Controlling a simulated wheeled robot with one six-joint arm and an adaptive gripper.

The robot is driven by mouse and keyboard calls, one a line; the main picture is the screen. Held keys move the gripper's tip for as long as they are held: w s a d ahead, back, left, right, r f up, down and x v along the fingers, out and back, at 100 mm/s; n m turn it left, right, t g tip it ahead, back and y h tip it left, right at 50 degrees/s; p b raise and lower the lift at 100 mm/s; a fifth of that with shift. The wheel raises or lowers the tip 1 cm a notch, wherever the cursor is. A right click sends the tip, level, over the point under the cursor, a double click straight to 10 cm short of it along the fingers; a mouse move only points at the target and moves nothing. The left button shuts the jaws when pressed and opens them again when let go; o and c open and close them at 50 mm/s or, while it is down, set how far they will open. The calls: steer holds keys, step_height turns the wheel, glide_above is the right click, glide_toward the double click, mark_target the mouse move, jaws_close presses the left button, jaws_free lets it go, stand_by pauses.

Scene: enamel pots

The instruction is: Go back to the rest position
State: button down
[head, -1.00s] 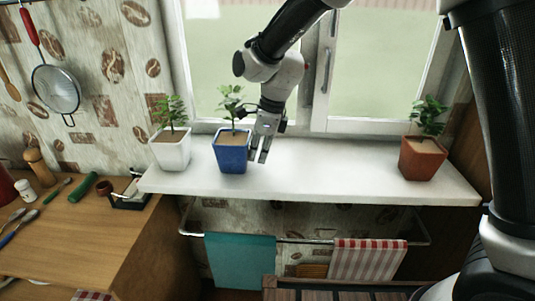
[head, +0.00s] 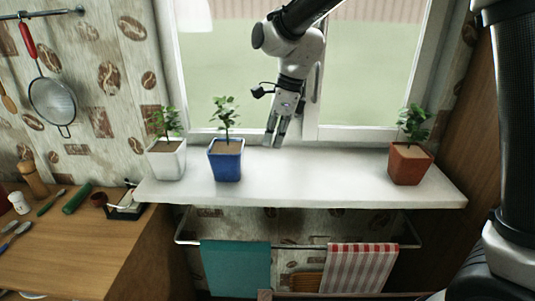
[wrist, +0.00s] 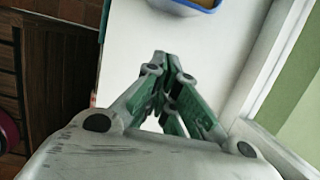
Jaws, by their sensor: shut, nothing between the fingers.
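My gripper (head: 272,141) is shut and empty. It hangs above the back of the white windowsill (head: 310,180), to the right of the blue pot (head: 226,163) and apart from it. The blue pot holds a small green plant and stands upright on the sill. In the wrist view, the shut fingers of my gripper (wrist: 165,62) point over the bare sill (wrist: 120,50), and part of the blue pot (wrist: 192,6) shows at the top edge.
A white pot (head: 166,160) with a plant stands at the sill's left end. A red-brown pot (head: 408,164) stands towards the right end. The sill between the blue and red-brown pots is clear. The window (head: 390,70) is close behind. Towels hang on a rail below.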

steer(key=s+d+r+n+t+h, duration=0.1)
steer(key=s+d+n, duration=0.5)
steer(key=d, duration=0.6)
steer(key=s+d+r+n+t+h, duration=0.1)
steer(key=s+d+r+n, duration=0.3)
steer(key=d, duration=0.9)
steer(key=s+d+r+n+t, duration=0.2)
steer(key=s+d+n, duration=0.6)
steer(key=s+d, duration=0.4)
steer(key=shift+d+r+h, duration=0.35)
steer(key=shift+r+h, duration=0.05)
steer(key=shift+r, duration=0.05)
steer(key=shift+s, duration=0.15)
